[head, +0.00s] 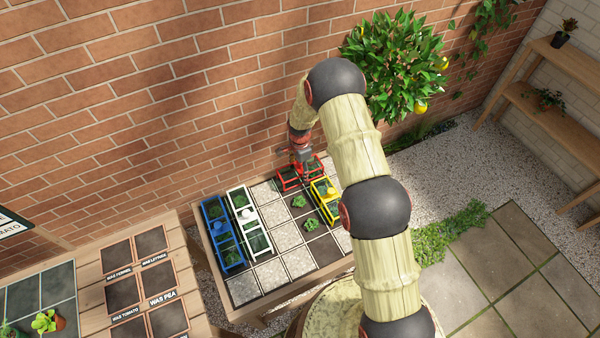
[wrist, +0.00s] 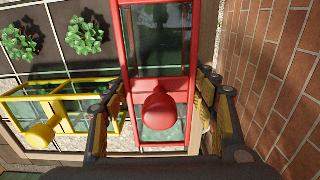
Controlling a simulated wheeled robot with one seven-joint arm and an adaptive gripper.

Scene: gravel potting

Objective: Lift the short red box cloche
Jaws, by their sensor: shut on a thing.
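The short red box cloche (head: 288,179) has a red frame, clear panes and a round knob, and is at the back of the planting bed by the brick wall. In the wrist view the red cloche (wrist: 167,108) lies between my fingers, its knob toward me. My gripper (head: 301,160) comes down on it from above.
A yellow cloche (head: 327,201) stands close by; it also shows left of my finger in the wrist view (wrist: 62,105). White (head: 248,218) and blue (head: 222,234) cloches stand at the bed's left. The brick wall (wrist: 283,75) is close on the gripper's right. Small green plants (head: 311,224) sit mid-bed.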

